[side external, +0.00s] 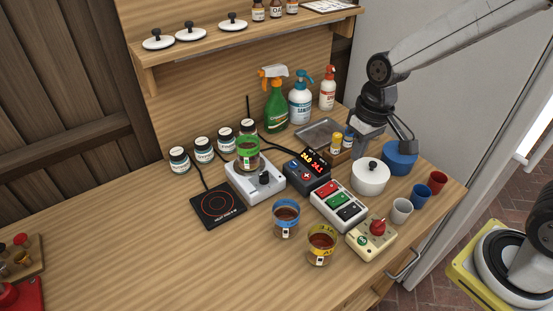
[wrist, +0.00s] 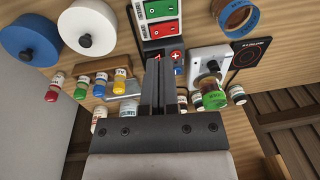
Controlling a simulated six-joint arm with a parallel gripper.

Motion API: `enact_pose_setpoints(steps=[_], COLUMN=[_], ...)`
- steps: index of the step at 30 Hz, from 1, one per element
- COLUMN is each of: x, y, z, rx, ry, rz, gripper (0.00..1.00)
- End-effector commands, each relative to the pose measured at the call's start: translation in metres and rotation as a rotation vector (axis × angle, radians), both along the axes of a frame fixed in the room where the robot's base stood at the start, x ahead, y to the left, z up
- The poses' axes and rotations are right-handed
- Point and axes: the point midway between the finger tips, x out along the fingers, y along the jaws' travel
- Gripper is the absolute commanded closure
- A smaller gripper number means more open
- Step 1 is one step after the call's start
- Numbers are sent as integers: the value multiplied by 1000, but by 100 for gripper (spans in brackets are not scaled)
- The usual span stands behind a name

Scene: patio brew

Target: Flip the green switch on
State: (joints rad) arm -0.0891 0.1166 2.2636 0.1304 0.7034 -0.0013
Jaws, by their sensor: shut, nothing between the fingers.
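The green switch (side external: 337,201) is the middle rocker on a white switch box (side external: 322,211), between a red rocker (side external: 325,189) and a dark one (side external: 349,212). In the wrist view the green switch (wrist: 160,8) is at the top edge, beyond the red rocker (wrist: 163,28); the dark one is out of frame. I cannot tell the rocker's position. My gripper (wrist: 158,72) is shut and empty, its fingers together. In the side view it is at the back right, above the work surface and apart from the switch box; its fingertips are hard to make out there.
A white pot (side external: 370,180) and a blue pot (side external: 400,158) stand right of the switch box. A display unit (side external: 307,174) is behind it, a red-knob box (side external: 371,238) in front, and glass cups (side external: 286,218) at left. Spray bottles (side external: 300,105) stand at the back.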

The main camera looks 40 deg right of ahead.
Motion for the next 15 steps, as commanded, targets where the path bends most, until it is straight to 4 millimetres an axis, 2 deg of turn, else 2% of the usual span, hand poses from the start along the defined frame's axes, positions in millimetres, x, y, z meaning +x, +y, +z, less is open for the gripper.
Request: enact_pose_setpoints(steps=[6, 15], x=[10, 11], y=[15, 17], z=[10, 12], rx=[28, 33], ry=[47, 54], rz=[10, 10], gripper=[100, 100])
